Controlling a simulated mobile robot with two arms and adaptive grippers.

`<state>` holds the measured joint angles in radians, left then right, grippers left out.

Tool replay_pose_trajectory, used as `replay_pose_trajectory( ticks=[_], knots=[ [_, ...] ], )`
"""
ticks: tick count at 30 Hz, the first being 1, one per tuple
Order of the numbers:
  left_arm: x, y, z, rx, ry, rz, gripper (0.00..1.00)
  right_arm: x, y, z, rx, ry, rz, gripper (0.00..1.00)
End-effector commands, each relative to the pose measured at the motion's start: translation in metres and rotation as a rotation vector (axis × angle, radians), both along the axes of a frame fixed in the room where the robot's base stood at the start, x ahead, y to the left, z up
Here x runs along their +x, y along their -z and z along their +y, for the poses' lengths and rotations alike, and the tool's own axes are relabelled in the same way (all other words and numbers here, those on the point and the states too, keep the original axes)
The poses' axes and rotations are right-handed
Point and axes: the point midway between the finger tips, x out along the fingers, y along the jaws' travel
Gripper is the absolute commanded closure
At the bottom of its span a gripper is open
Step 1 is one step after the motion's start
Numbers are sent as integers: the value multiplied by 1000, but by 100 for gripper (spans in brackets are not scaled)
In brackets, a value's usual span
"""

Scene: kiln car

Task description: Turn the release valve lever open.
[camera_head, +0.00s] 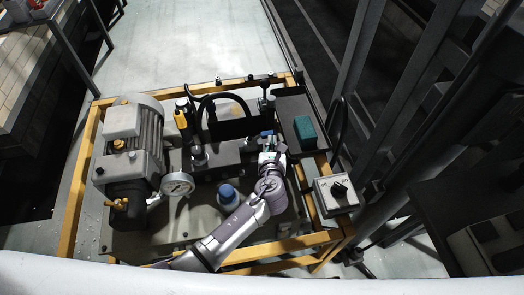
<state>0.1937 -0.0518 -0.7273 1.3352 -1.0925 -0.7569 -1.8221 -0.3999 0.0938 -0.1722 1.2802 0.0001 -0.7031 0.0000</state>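The hydraulic unit sits in a yellow frame (80,190) in the middle of the head view. My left gripper (268,142) reaches over it from the lower left, with its fingertips at a small blue part (267,133) on the dark valve block (230,150). This blue part may be the release valve lever, but the gripper covers most of it. The finger gap is too small to tell whether it is open or shut. A thin upright lever with a black knob (264,88) stands behind the gripper. My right gripper is not in view.
A motor (130,125) and a round gauge (177,184) stand to the left. A yellow-bodied part (182,116) and black hoses are behind. A blue cap (227,193) is beside my forearm. A teal block (305,132) and switch box (336,195) are to the right.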

Motion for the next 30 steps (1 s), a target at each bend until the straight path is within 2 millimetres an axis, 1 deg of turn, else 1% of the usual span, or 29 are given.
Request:
replay_pose_trajectory(
  ticks=[14,18,20,23,30],
  knots=[
    [2,-1,-1,-2,3,-2,100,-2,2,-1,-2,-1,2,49],
    [-3,-2,-2,-2,4,-2,100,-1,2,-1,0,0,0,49],
    [-9,-3,-2,-2,4,-1,100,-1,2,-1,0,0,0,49],
    [-26,-7,-1,-4,3,1,100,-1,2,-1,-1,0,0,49],
    [-76,-23,-1,-3,3,1,100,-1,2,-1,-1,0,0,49]
  ],
)
